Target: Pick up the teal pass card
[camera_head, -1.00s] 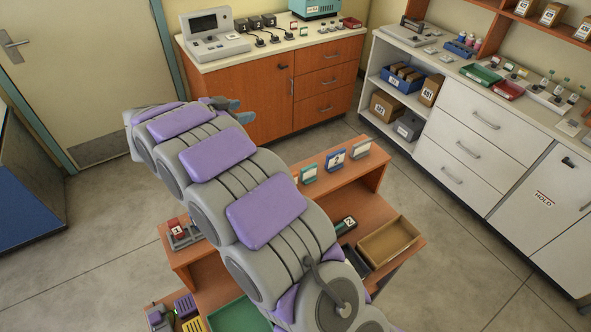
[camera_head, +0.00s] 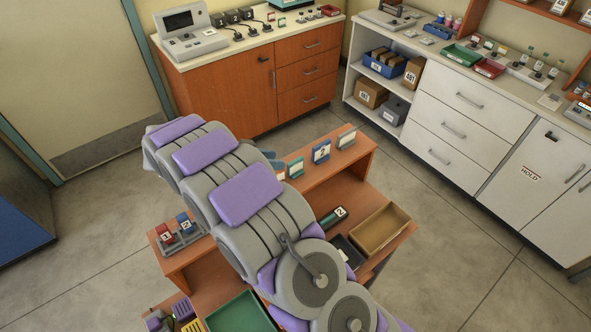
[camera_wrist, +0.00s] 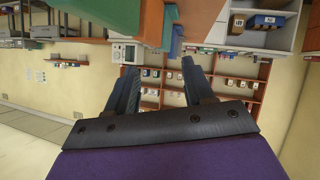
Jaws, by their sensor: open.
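Several upright cards stand along the raised back ledge of the orange desk in the head view. A teal-edged card (camera_head: 296,168) is nearest my arm, with part of another beside it. A blue card marked 2 (camera_head: 321,151) and a pale card with a greenish edge (camera_head: 346,138) stand further right. I cannot tell which is the pass card. My gripper is mostly hidden behind my arm in the head view, its blue-grey fingers just left of the teal-edged card. In the wrist view my gripper (camera_wrist: 158,82) is open, with nothing between its fingers.
The desk holds a holder with red and blue pieces (camera_head: 180,236), a green tray (camera_head: 240,314), a dark green cylinder (camera_head: 333,217) and an open tan box (camera_head: 382,229). An orange cabinet (camera_head: 235,90) and white drawers (camera_head: 462,125) stand behind. Floor between is clear.

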